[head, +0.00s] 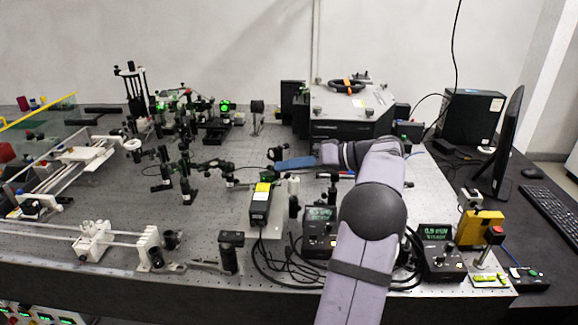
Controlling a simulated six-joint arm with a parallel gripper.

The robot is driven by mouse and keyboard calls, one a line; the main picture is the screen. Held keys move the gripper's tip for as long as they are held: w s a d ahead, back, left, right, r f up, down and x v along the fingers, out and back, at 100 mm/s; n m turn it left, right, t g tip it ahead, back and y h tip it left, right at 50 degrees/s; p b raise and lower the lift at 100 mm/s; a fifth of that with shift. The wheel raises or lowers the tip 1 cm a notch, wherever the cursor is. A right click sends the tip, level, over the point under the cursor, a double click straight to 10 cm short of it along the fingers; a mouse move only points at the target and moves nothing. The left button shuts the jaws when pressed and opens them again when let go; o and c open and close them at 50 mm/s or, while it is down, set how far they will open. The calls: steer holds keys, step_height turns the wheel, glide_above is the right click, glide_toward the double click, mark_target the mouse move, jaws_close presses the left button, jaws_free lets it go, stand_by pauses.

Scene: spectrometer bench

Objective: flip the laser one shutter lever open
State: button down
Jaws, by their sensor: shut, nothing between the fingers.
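My gripper (274,155) shows small in the head view, at the left end of my arm, past a blue section. It is shut and empty, above the bench and behind a black box with a yellow top label (260,205). This box may be laser one; I cannot read its label. A small white-topped post (293,185) and dark parts stand just right of the box, in front of my gripper. I cannot make out the shutter lever or its position at this size. My forearm hides part of the bench to the right.
The perforated optical bench (215,210) holds many optic mounts at back left. A large dark instrument (345,110) stands behind my arm. Black controllers with green displays (320,225) (440,250) and loose cables flank my arm. Bare bench lies left of the black box.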

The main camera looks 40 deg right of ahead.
steer(key=s+d+r+p, duration=0.1)
steer(key=s+d+r, duration=0.4)
steer(key=d, duration=0.1)
steer(key=shift+s+p, duration=0.2)
steer(key=shift+p, duration=0.1)
stand_by(0.5)
stand_by(0.4)
